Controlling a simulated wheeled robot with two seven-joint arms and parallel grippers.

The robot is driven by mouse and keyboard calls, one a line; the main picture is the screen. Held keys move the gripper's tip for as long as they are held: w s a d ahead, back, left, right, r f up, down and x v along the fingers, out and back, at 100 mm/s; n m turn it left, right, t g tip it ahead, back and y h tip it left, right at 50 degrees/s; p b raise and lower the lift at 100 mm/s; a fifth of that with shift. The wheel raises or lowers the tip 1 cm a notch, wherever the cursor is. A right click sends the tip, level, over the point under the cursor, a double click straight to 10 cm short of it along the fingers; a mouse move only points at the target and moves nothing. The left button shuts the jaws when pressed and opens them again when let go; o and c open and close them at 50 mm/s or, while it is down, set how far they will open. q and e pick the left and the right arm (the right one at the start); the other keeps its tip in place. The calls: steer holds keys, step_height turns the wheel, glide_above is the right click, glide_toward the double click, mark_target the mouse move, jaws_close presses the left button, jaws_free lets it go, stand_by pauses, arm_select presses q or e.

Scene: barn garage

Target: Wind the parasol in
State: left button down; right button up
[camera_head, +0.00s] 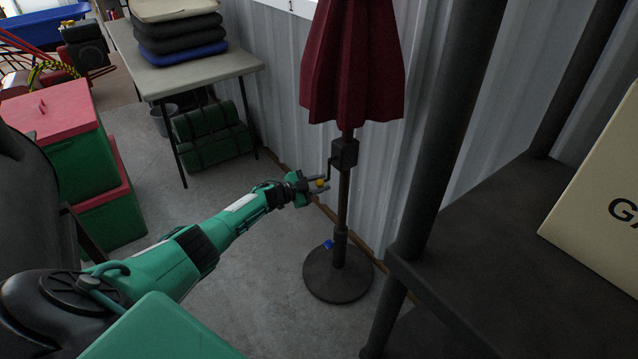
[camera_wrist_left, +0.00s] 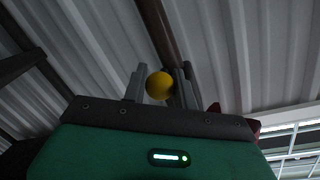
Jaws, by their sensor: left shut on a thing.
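The dark red parasol (camera_head: 352,65) hangs folded around its upright brown pole (camera_head: 343,200), which stands in a round dark base (camera_head: 338,274). A dark crank housing (camera_head: 344,153) sits on the pole just below the canopy. My left gripper (camera_head: 319,185) is at the left of the pole, below the housing, shut on the yellow crank knob (camera_head: 320,183). In the left wrist view the yellow knob (camera_wrist_left: 159,86) is between the two grey fingers (camera_wrist_left: 160,84), with the pole (camera_wrist_left: 158,35) behind. My right gripper is not in view.
A dark shelf (camera_head: 500,235) with a cream box (camera_head: 605,185) stands close on the right. A table (camera_head: 190,72) with stacked cushions (camera_head: 178,30) is at the back left. Green crates with red lids (camera_head: 55,110) stand at the left. Floor around the base is clear.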

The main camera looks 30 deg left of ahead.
arm_select(q)
steer(key=shift+d+f, duration=0.1)
stand_by(0.3)
steer(key=c, duration=1.1)
jaws_free()
steer(key=shift+c, duration=0.2)
steer(key=shift+s, duration=0.1)
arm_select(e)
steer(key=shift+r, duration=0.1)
